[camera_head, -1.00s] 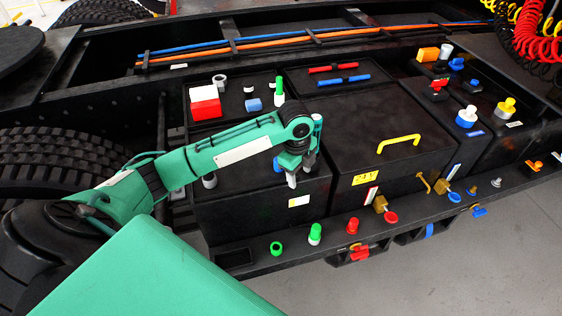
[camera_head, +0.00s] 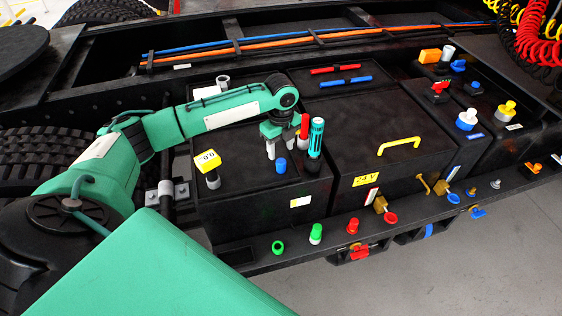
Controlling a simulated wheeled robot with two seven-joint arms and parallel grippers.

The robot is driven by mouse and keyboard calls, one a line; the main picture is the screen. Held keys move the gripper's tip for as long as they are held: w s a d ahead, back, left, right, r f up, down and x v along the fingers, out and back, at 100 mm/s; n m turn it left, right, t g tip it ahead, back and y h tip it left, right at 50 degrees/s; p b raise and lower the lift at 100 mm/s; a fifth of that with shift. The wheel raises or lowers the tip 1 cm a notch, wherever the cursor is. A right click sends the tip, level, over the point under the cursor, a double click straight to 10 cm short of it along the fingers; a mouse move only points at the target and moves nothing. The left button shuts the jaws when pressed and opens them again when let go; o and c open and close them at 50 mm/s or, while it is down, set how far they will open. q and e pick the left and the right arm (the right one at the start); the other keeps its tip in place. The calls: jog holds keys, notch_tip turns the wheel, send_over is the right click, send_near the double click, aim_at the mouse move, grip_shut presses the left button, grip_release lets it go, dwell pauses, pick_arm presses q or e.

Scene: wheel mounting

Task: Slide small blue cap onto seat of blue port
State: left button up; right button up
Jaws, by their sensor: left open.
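A small blue cap (camera_head: 281,166) stands on the black box top at the middle left, just below my left gripper in the picture. My left gripper (camera_head: 275,149) is open and points down, and I see nothing held in it. Whether its fingers touch the cap is too small to tell. Several blue fittings are at the right: one on the box top (camera_head: 475,86), a blue and white one (camera_head: 466,120), and one on the front rail (camera_head: 453,198). I cannot tell which is the blue port. My right gripper is not in view.
A teal cylinder (camera_head: 316,138) and a red one (camera_head: 304,128) stand right beside my left gripper. A yellow block (camera_head: 207,161) sits to its left. A yellow handle (camera_head: 398,144) rises from the middle box.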

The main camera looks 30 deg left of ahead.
aim_at(280, 160)
pick_arm(q)
jog(key=shift+f, duration=0.55)
jog(key=shift+f+p, duration=0.3)
jog(key=shift+p, duration=0.2)
notch_tip(280, 160, down, 4)
jog(key=shift+s+a+f+p, duration=0.1)
jog(key=shift+s+p, duration=0.05)
jog(key=shift+p, duration=0.95)
jog(key=shift+f, duration=0.2)
jog(key=c, duration=1)
